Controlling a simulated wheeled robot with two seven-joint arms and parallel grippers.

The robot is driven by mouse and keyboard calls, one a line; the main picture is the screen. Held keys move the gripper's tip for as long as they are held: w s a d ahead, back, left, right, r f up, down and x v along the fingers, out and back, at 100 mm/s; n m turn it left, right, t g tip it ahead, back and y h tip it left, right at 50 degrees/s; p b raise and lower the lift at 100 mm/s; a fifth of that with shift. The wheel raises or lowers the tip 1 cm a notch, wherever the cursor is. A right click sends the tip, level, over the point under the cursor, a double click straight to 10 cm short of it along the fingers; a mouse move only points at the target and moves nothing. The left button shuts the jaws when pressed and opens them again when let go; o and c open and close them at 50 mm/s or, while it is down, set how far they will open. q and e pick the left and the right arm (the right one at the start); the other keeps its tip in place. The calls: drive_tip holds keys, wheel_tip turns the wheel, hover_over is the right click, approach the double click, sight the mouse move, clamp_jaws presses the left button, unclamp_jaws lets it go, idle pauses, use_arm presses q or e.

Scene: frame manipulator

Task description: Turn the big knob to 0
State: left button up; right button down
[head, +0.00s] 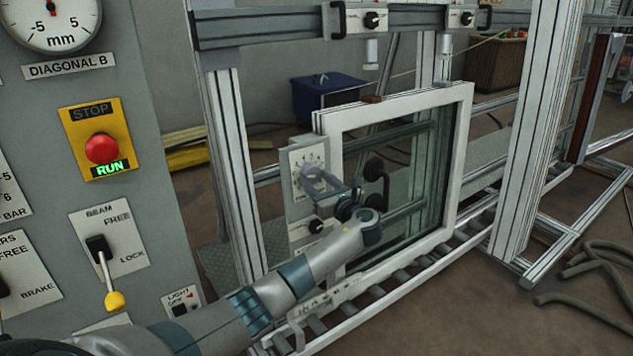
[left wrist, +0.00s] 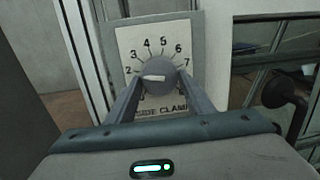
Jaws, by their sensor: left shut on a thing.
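The big knob (left wrist: 158,74) is a round grey knob with a white mark, on a white dial plate (left wrist: 128,40) labelled with "CLAMP". The numbers 2 to 7 show around its top; the lower numbers are hidden by the fingers. The white mark lies nearly level, and I cannot tell which number it points to. In the head view the knob (head: 309,172) is on a grey panel left of the white-framed window. My left gripper (head: 318,183) reaches it from the front. In the left wrist view its fingers (left wrist: 158,88) are shut on the knob's sides. My right gripper is not in view.
A smaller black knob (head: 316,226) sits below on the same panel. A black handle (head: 377,180) stands out from the white-framed window (head: 464,150) close to my wrist. A grey control cabinet (head: 150,180) with a red button (head: 101,148) stands at the left.

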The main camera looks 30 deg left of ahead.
use_arm(q)
drive_tip(key=shift+n, duration=0.3)
drive_tip(key=shift+f+n, duration=0.1)
drive_tip(key=shift+n, duration=0.4)
drive_tip(key=shift+w+d+n+b, duration=0.1)
drive_tip(key=shift+n+b, duration=0.25)
drive_tip(key=shift+n, duration=0.05)
drive_tip(key=n+g+y+b, duration=0.1)
drive_tip(key=n+b, duration=0.2)
drive_tip(key=n, duration=0.3)
drive_tip(key=shift+w+f, duration=0.1)
drive_tip(key=shift+w, duration=0.05)
drive_tip(key=n+g+b, duration=0.1)
drive_tip(key=n+b, duration=0.1)
drive_tip(key=n, duration=0.2)
drive_tip(key=shift+w+d+b, duration=0.1)
drive_tip(key=shift+b, duration=0.2)
drive_tip(key=shift+r+n, duration=0.25)
drive_tip(key=shift+n, duration=0.25)
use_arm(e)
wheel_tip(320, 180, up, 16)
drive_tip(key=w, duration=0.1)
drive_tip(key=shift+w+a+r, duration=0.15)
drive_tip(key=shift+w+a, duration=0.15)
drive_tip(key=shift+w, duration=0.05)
use_arm(q)
drive_tip(key=o, duration=1)
